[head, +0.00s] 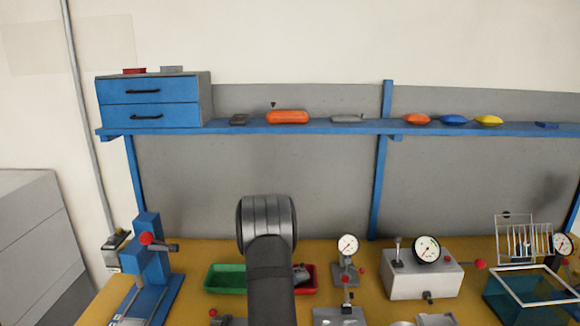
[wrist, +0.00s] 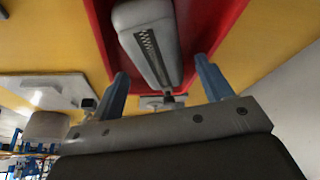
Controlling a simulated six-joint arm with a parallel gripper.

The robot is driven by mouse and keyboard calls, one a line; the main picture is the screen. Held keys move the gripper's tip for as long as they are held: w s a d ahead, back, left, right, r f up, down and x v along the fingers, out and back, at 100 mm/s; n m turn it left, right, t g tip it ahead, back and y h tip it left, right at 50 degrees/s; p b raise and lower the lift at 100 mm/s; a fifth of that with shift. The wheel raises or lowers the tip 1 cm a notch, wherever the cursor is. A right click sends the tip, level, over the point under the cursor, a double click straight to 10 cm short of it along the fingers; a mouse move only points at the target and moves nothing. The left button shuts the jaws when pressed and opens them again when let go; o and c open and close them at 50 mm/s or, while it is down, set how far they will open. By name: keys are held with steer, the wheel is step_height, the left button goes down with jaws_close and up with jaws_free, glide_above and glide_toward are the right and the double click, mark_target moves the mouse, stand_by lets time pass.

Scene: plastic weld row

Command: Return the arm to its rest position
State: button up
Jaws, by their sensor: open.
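My gripper (wrist: 161,66) shows in the wrist view with its two blue fingers spread apart and nothing held between them. Beyond the fingers, a grey block-like tool (wrist: 150,40) with a dark toothed strip lies in a red tray (wrist: 222,42). I cannot tell how far the fingertips are from it. In the head view my arm (head: 268,265) stands up at the front centre of the bench and hides the gripper. The red tray (head: 311,285) peeks out to its right, with a dark grey item (head: 300,273) in it.
A green tray (head: 225,279) stands left of my arm. A blue press (head: 150,265) with a red knob is at the left. Gauge stands (head: 347,247), a white gauge box (head: 424,275) and a teal glass tank (head: 525,297) fill the right. A blue shelf (head: 340,127) spans the back.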

steer(key=v, duration=0.9)
steer(key=x, duration=1.2)
steer(key=shift+f, duration=0.1)
steer(key=r, duration=0.5)
steer(key=shift+s+d+r, duration=0.25)
steer(key=shift+d, duration=0.15)
steer(key=s+d+r, duration=0.6)
steer(key=d, duration=0.2)
steer(key=s+a+m+g, duration=0.1)
steer(key=s+a+m, duration=0.1)
steer(key=s+a, duration=0.5)
steer(key=s+a+m+g, duration=0.1)
steer(key=s+a+m, duration=0.15)
steer(key=s, duration=0.85)
steer(key=shift+h, duration=0.3)
steer(key=w+a+f, duration=0.1)
steer(key=a+f, duration=0.1)
steer(key=a, duration=0.1)
steer(key=w+a+f, duration=0.2)
steer(key=a, duration=0.2)
steer(key=w+a+f, duration=0.1)
steer(key=a+f, duration=0.2)
steer(key=shift+w+a, duration=0.25)
steer(key=shift+a, duration=0.15)
steer(key=shift+w+a+f, duration=0.1)
steer(key=shift+a+f, duration=0.1)
steer(key=shift+f, duration=0.2)
steer(key=shift+d+r, duration=0.1)
steer(key=shift+r, duration=0.05)
